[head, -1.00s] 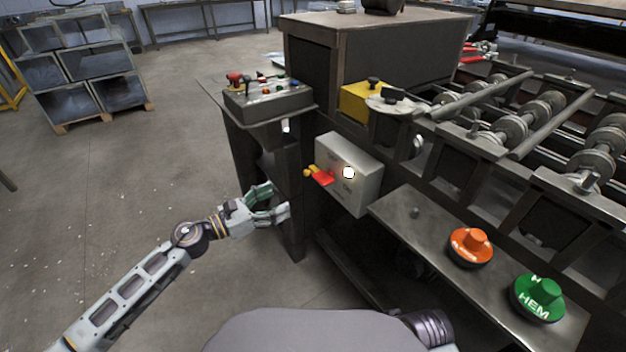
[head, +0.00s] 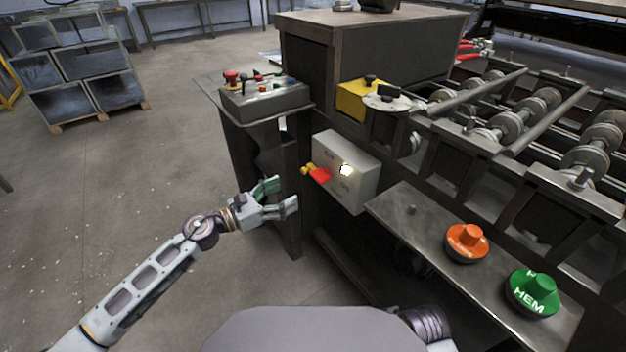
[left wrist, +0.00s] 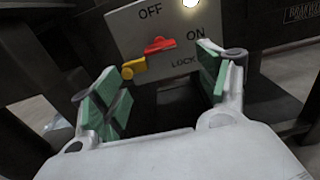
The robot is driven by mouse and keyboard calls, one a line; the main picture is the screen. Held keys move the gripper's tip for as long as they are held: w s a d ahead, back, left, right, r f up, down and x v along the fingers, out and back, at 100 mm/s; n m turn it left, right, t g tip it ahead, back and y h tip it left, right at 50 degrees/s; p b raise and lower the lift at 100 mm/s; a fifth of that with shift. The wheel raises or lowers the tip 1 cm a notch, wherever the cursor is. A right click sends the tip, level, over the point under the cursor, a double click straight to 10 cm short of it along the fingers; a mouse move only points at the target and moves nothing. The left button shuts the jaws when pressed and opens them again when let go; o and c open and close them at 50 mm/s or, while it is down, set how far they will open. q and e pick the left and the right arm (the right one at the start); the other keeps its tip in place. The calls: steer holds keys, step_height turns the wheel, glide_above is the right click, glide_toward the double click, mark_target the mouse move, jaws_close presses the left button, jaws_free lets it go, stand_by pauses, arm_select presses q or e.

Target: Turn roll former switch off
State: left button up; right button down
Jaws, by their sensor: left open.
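The roll former switch box (head: 346,172) is a grey box on the machine's front, with a lit white lamp on its face. A red switch handle (head: 319,175) with a yellow piece (head: 307,170) sticks out at its left side. In the left wrist view the red handle (left wrist: 159,45) lies nearly level between the OFF and ON labels, with the yellow piece (left wrist: 133,68) at its lower left. My left gripper (head: 281,194) is open and empty, apart from the handle and to its lower left in the head view. My right gripper is not in view.
A control panel (head: 266,100) with buttons stands above and left of the switch box. A shelf (head: 410,205) at right holds an orange knob piece (head: 466,243) and a green HEM piece (head: 532,293). Rollers (head: 490,130) lie behind.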

mark_target(322, 176)
arm_select(q)
steer(key=x, duration=1)
steer(key=shift+w+d, duration=0.2)
steer(key=shift+d, duration=0.05)
stand_by(0.4)
steer(key=c, duration=1)
steer(key=shift+c, duration=0.2)
